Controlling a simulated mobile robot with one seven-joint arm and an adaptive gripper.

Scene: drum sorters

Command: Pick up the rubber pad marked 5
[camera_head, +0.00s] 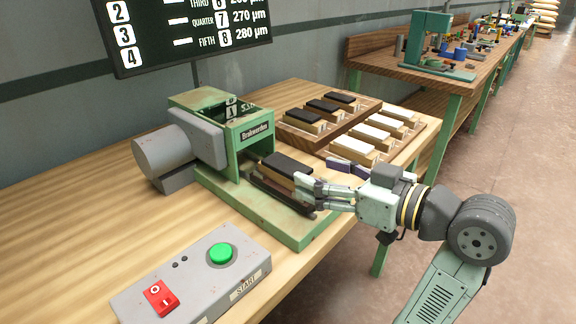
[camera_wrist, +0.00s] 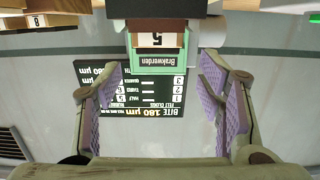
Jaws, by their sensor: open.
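The rubber pad marked 5 (camera_wrist: 157,40) is a wooden block with a dark layer and a white number label. It shows upside down at the top middle of the wrist view, centred between my two purple-lined fingers. In the head view the dark-topped pad (camera_head: 287,166) sits in the dark tray of the green Brakwerden machine (camera_head: 250,205). My gripper (camera_head: 318,183) is open beside the pad's right end; it also shows in the wrist view (camera_wrist: 157,70). I see nothing between the fingers, and contact with the pad cannot be told. The pad's right end is partly hidden in the head view.
A wooden rack (camera_head: 343,133) behind the machine holds several dark and white pads. A grey control box (camera_head: 195,280) with a green start button and red switch stands in front. A dark display board (camera_head: 185,30) hangs on the wall. Bare bench lies at left.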

